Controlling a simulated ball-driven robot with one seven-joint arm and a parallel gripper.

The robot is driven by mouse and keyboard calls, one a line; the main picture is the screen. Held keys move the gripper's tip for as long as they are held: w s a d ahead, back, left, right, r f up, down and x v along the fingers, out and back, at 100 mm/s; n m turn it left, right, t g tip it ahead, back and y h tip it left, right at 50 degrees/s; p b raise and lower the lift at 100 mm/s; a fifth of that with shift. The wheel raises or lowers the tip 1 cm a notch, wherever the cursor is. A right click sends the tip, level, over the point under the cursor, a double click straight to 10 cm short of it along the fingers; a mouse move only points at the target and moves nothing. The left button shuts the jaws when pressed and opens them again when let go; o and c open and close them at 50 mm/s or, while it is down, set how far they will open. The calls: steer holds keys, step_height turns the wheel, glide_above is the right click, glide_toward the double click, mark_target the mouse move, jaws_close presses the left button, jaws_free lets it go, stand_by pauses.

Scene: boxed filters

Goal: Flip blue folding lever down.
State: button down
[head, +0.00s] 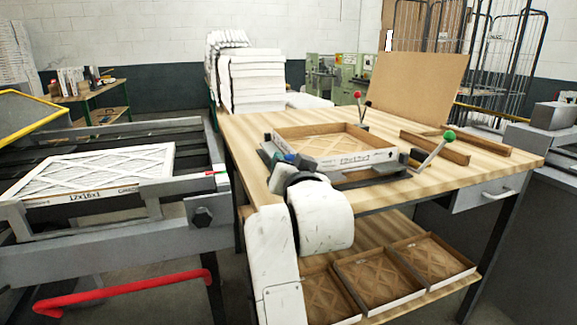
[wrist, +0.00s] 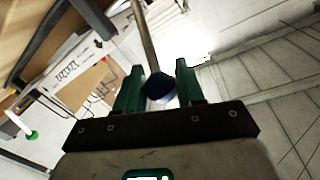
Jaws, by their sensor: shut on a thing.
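The blue lever knob (wrist: 161,90) sits between the two green fingers of my gripper (wrist: 160,74) in the wrist view, and the gripper is shut on it. The lever's rod (wrist: 144,35) runs from the knob toward the top of that view. In the head view my gripper (head: 283,158) is at the left front corner of the folding fixture (head: 384,173) on the wooden table. My own wrist hides most of the blue lever there. A cardboard filter frame (head: 365,160) marked 12x16x1 sits in the fixture.
A green-knobbed lever (head: 449,135) leans out at the fixture's right, and a red-knobbed lever (head: 358,95) stands behind. Brown strips (head: 436,148) lie on the right of the table. White stacks (head: 255,80) stand at the back. A conveyor with a filter (head: 90,172) is at the left.

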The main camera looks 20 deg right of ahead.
steer(key=c, duration=0.8)
jaws_free()
steer(key=shift+s, duration=0.1)
steer(key=s, duration=0.3)
steer(key=s+a, duration=0.1)
steer(key=s, duration=0.6)
steer(key=shift+s+a+r, duration=0.1)
steer(key=shift+s+a, duration=0.2)
